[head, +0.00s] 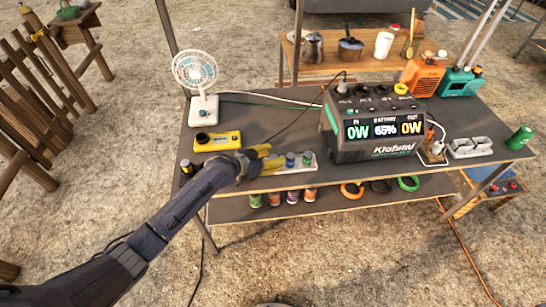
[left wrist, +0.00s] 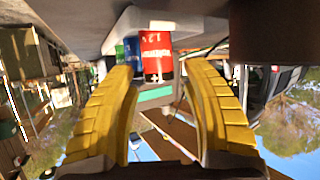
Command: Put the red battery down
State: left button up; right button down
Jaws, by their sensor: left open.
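The red battery (left wrist: 157,57) shows in the left wrist view, which looks upside down, with its end against a white holder (left wrist: 175,18). A blue battery (left wrist: 131,50) and a green one (left wrist: 119,52) are beside it. In the head view the white holder (head: 304,168) lies at the table's front edge, with a blue battery (head: 290,159) and a green battery (head: 307,158) standing in it; the red one is hidden behind my gripper. My left gripper (head: 268,160) is open, its yellow fingers (left wrist: 165,100) apart on either side of the red battery. My right gripper is not in view.
A yellow multimeter-like device (head: 217,141) and a white fan (head: 199,85) stand left on the table (head: 255,115). A large power station (head: 370,125) stands to the right. Coloured cans (head: 292,196) and tape rings (head: 352,189) sit on the shelf below.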

pick_arm(q)
jog(key=v, duration=1.2)
